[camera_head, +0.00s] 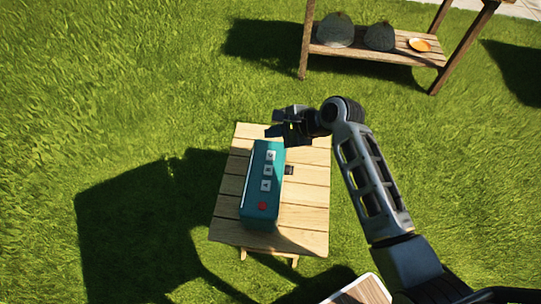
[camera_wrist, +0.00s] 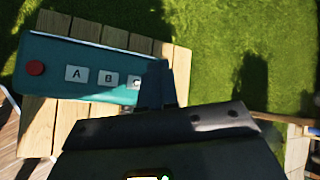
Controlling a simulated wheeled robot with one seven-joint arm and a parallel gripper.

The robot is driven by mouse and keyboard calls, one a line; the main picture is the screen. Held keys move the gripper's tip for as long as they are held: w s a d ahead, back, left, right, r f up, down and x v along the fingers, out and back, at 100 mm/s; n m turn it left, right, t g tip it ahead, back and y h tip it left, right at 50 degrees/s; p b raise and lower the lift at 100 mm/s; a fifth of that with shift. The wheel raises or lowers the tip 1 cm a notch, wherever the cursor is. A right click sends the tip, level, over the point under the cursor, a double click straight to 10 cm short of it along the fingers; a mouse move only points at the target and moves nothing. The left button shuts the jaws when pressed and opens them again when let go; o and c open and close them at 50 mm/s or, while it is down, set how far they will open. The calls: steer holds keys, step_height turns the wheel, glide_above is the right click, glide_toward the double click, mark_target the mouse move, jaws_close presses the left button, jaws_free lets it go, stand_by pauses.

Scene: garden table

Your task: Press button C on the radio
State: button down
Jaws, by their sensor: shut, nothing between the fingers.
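The teal radio (camera_head: 260,192) lies on the wooden table with its button face up. In the wrist view, button A (camera_wrist: 76,74) and button B (camera_wrist: 107,79) are clear. Button C (camera_wrist: 137,82) is partly hidden by my gripper (camera_wrist: 160,84). In the head view, button C (camera_head: 271,155) is the one farthest from the red button. My gripper (camera_head: 273,131) is shut and empty near that end of the radio. Whether it touches button C, I cannot tell.
The slatted table (camera_head: 308,215) has bare room right of the radio, with a small dark item (camera_head: 289,170) beside it. A wooden shelf (camera_head: 350,51) at the back holds two dark rounded objects (camera_head: 337,30) and an orange dish (camera_head: 420,45). Grass surrounds the table.

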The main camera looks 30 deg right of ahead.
steer(key=b, duration=0.7)
glide_above(274, 157)
step_height(274, 157, down, 6)
steer(key=shift+r, duration=0.1)
steer(key=shift+f, duration=1.05)
steer(key=shift+a+f, duration=0.1)
steer(key=shift+f, duration=0.05)
stand_by(0.6)
steer(key=shift+f, duration=0.25)
steer(key=shift+f, duration=0.4)
stand_by(0.6)
stand_by(0.3)
steer(key=shift+r+p, duration=0.85)
steer(key=shift+p, duration=0.3)
